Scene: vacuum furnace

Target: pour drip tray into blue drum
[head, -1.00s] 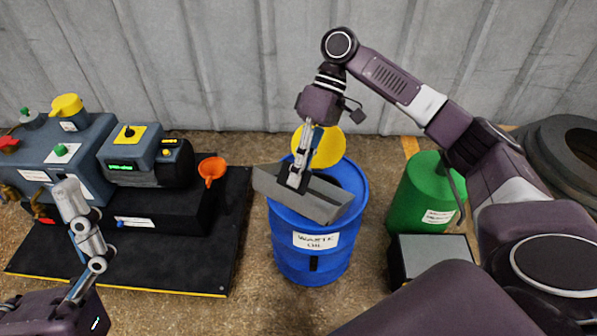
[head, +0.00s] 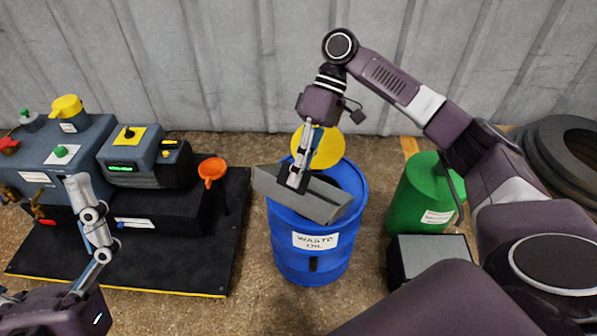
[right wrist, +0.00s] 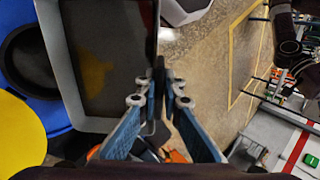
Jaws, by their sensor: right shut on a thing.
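The grey drip tray (head: 328,211) is over the open top of the blue drum (head: 312,268), slanting down to the right in the head view. My right gripper (head: 296,180) is shut on the tray's wall. In the right wrist view the tray (right wrist: 70,60) shows a dark inside with a yellowish patch; I cannot tell whether it holds liquid. The drum's dark opening (right wrist: 32,58) lies beside and beyond it. The drum is labelled waste oil. My left gripper (head: 77,188) is at the lower left, away from the tray, its finger opening unclear.
A yellow disc (head: 322,148) stands behind the drum's opening. A green drum (head: 418,200) and a grey-topped box (head: 432,255) are to the right. An orange funnel (head: 211,170) and pump equipment (head: 150,160) on a black platform (head: 190,262) are to the left.

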